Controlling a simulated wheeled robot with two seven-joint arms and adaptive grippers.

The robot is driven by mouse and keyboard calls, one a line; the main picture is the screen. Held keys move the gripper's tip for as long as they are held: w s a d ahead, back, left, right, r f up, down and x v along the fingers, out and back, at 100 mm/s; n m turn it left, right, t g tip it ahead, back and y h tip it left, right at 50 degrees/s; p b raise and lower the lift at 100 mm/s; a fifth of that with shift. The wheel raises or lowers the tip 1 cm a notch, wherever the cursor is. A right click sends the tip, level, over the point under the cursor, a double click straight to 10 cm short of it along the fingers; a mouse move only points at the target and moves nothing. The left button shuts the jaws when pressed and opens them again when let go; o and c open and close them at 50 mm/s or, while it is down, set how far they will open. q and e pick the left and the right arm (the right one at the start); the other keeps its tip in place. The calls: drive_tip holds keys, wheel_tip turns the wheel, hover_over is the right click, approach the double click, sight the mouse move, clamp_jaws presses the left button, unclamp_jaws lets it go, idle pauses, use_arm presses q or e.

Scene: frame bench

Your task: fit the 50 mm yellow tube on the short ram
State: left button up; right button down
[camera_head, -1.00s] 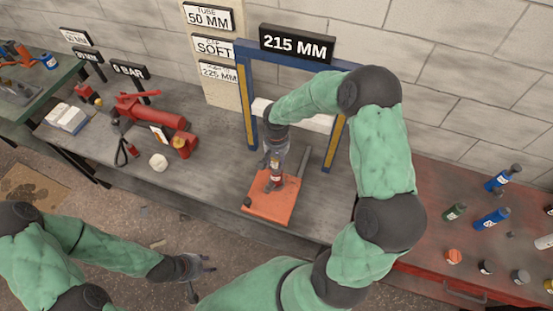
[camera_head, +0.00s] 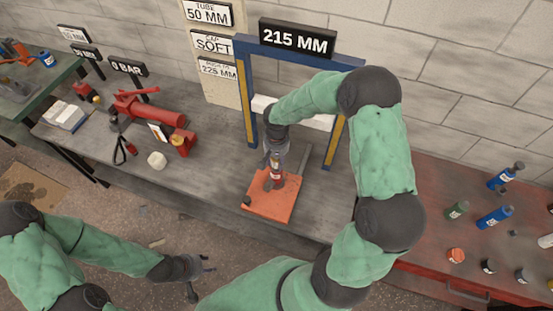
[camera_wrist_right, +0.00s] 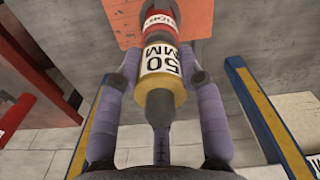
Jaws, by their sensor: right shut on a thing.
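The yellow tube (camera_wrist_right: 163,68), marked 50 MM, is between the fingers of my right gripper (camera_wrist_right: 163,72), which is shut on it. A dark grey piece (camera_wrist_right: 159,104) shows at its near end. Beyond it, in line, is a red ram (camera_wrist_right: 146,17) with a white label, over an orange plate (camera_wrist_right: 196,14). The tube's far end meets or overlaps the ram; I cannot tell how far. In the head view my right gripper (camera_head: 273,172) points down over the orange plate (camera_head: 268,205), largely hiding tube and ram. My left gripper (camera_head: 201,277) is open and empty in front of the bench.
A blue and yellow press frame (camera_head: 247,95) with a 215 MM sign (camera_head: 297,38) stands around my right arm. A red bench (camera_head: 440,240) with several bottles is on the right.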

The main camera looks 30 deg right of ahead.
drive_tip(key=shift+f+b, duration=0.9)
drive_tip(key=shift+f, duration=0.1)
drive_tip(key=c, duration=0.7)
unclamp_jaws()
wheel_tip(320, 180, up, 12)
drive_tip(key=shift+r, duration=0.1)
